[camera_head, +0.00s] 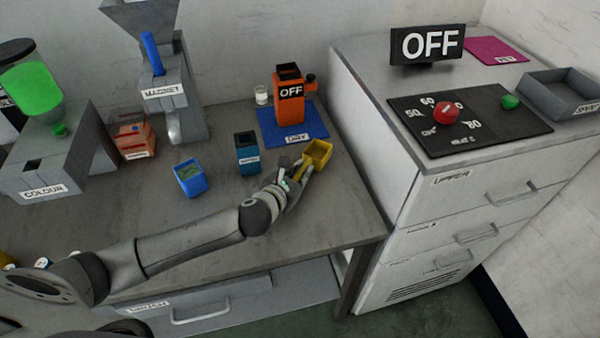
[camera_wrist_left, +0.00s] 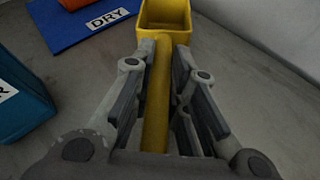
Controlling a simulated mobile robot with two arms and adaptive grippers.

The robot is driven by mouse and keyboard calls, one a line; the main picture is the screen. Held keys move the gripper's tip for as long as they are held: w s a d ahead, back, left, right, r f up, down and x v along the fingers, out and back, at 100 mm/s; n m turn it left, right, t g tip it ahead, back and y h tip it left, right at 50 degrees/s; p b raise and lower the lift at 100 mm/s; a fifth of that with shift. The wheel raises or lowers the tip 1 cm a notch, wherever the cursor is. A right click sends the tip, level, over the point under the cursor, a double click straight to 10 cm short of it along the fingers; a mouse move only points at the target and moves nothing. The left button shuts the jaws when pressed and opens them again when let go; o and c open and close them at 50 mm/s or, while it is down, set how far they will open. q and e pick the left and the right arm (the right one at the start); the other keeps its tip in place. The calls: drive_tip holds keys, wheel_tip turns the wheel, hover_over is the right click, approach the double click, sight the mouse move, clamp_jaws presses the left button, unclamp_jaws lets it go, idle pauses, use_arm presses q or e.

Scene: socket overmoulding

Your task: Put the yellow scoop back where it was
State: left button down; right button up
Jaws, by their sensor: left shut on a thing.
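The yellow scoop (camera_head: 319,153) has a square open cup and a straight handle. My left gripper (camera_head: 299,172) is shut on its handle. In the left wrist view the handle runs between the fingers of the gripper (camera_wrist_left: 156,95), and the scoop's cup (camera_wrist_left: 165,22) points away from me. The cup looks empty in the head view. It is over the right part of the grey table, in front of the blue DRY mat (camera_head: 315,130). I cannot tell whether the scoop touches the table. My right gripper is not in view.
An orange OFF machine (camera_head: 289,103) stands on the mat, with a small white jar (camera_head: 261,95) beside it. A dark blue container (camera_head: 247,157) and a blue open box (camera_head: 190,178) stand left of the gripper. White drawers (camera_head: 400,210) adjoin the table's right edge.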

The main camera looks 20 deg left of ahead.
use_arm(q)
drive_tip(key=c, duration=1.4)
unclamp_jaws()
drive_tip(key=shift+f, duration=0.1)
drive_tip(key=shift+s+r, duration=0.15)
drive_tip(key=shift+r, duration=0.05)
drive_tip(key=v, duration=1.1)
drive_tip(key=shift+s+a+r, duration=0.1)
drive_tip(key=shift+s, duration=0.25)
